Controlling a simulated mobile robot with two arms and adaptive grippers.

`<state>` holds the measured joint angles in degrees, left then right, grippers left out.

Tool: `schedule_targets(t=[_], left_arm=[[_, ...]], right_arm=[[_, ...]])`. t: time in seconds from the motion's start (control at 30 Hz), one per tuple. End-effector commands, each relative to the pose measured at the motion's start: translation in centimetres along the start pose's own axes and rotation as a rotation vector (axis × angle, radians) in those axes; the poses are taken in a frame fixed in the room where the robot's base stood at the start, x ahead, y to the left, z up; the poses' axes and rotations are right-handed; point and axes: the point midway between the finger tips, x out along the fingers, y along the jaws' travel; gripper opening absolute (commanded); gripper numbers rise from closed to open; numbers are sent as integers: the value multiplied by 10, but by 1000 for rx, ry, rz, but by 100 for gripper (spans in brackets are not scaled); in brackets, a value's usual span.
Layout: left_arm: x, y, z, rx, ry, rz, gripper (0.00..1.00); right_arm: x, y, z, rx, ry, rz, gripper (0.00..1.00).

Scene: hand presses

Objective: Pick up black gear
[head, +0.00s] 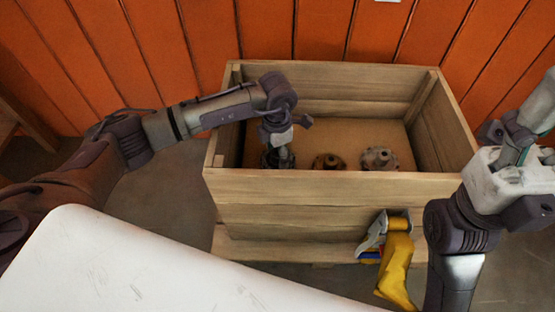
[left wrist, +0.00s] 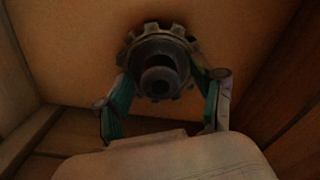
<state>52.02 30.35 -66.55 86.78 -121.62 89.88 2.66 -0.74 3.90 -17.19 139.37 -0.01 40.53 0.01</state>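The black gear (left wrist: 157,38) lies flat on the crate floor in the left wrist view, its toothed rim and raised round hub facing the camera. In the head view it is largely hidden by my left gripper (head: 278,157). In the left wrist view the two green-padded fingers of my left gripper (left wrist: 162,86) stand on either side of the hub, with a gap between fingers and hub. Whether they touch the rim is unclear. My right gripper (head: 516,152) is at the right edge of the head view, outside the crate; its finger opening cannot be made out.
The wooden crate (head: 330,187) has high walls around the gears. A brown gear (head: 328,162) and a grey gear (head: 380,159) sit to the right of my left gripper. A yellow item (head: 396,268) is at the crate's front. A white surface (head: 120,268) fills the lower left.

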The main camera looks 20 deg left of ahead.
Motion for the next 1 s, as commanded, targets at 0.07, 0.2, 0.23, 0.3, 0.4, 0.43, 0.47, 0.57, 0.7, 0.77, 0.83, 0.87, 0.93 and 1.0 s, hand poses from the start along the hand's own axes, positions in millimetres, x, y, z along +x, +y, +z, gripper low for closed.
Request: schedule_targets(t=[0.07, 0.2, 0.23, 0.3, 0.4, 0.43, 0.47, 0.57, 0.7, 0.77, 0.83, 0.87, 0.93, 1.0], left_arm=[[0, 0, 0, 0, 0, 0, 52], [0, 0, 0, 0, 0, 0, 28], [0, 0, 0, 0, 0, 0, 23], [0, 0, 0, 0, 0, 0, 12], [0, 0, 0, 0, 0, 0, 0], [0, 0, 0, 0, 0, 0, 0], [0, 0, 0, 0, 0, 0, 0], [0, 0, 0, 0, 0, 0, 0], [-2, 1, 1, 0, -3, 1, 0], [-2, 1, 1, 0, -3, 1, 0], [-4, 1, 1, 0, -3, 1, 0], [-4, 1, 1, 0, -3, 2, 0], [-8, 1, 1, 0, -4, 2, 0], [-14, 1, 1, 1, -4, 2, 0]], right_arm=[[0, 0, 0, 0, 0, 0, 62], [0, 0, 0, 0, 0, 0, 62], [0, 0, 0, 0, 0, 0, 62], [0, 0, 0, 0, 0, 0, 62], [0, 0, 0, 0, 0, 0, 62], [0, 0, 0, 0, 0, 0, 62], [0, 0, 0, 0, 0, 0, 62], [0, 0, 0, 0, 0, 0, 62], [0, 0, 0, 1, -1, 0, 62], [0, 0, 0, 1, -1, 0, 62], [1, 0, 0, 1, 0, 0, 62], [2, 0, 0, 1, 0, 0, 62], [3, 0, -1, 1, 1, 1, 62], [6, 0, -1, 1, 1, 2, 62]])
